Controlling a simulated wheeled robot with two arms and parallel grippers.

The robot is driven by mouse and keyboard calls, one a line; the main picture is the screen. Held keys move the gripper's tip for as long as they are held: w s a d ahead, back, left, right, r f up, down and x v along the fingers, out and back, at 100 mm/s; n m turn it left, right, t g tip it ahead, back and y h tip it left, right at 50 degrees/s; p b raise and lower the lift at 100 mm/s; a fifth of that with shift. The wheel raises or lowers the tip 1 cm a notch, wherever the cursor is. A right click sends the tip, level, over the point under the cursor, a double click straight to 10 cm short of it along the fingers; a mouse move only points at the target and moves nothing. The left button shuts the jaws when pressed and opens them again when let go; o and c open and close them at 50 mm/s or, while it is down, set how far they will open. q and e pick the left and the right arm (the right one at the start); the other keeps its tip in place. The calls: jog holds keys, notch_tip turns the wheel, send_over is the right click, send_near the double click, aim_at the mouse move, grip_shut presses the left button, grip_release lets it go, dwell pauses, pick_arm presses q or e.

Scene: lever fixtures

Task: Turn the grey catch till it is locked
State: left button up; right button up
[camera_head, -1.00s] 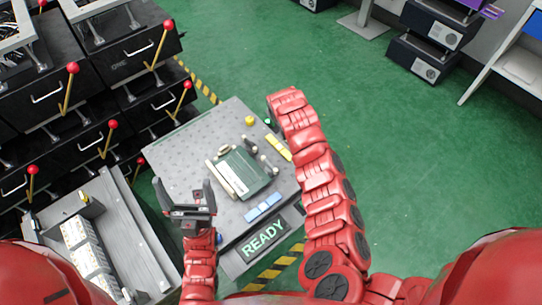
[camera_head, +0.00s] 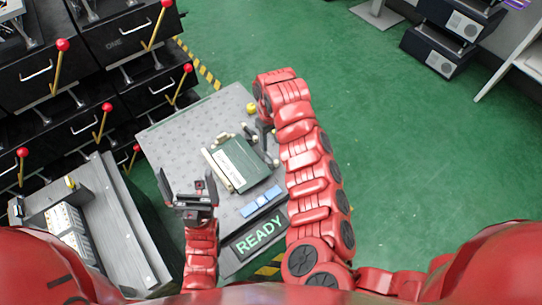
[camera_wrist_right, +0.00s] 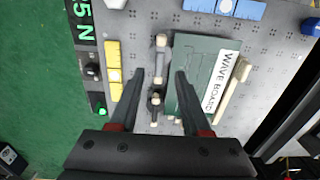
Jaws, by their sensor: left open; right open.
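A green board (camera_head: 238,165) labelled WAVE BOARD lies on a grey perforated panel (camera_head: 170,130). In the right wrist view, a grey catch (camera_wrist_right: 160,62) with a cream end stands beside the board's edge (camera_wrist_right: 196,60). A darker catch (camera_wrist_right: 156,103) stands just below it in the picture. My right gripper (camera_wrist_right: 155,76) is open, with its fingers on either side of this row and no visible grip on either catch. In the head view my right arm partly hides the catches. My left gripper (camera_head: 187,179) is open and empty at the panel's left edge.
A READY sign (camera_head: 260,236) is at the panel's front. Blue blocks (camera_head: 262,201) sit near it; yellow blocks (camera_wrist_right: 114,70) lie left of the catches in the wrist view. Black drawers with red-knobbed levers (camera_head: 63,45) stand at left. Green floor is open at right.

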aim_at(271, 155)
notch_tip(271, 155, down, 8)
jog(key=shift+r+b, duration=0.2)
jog(key=shift+b, duration=0.2)
grip_shut()
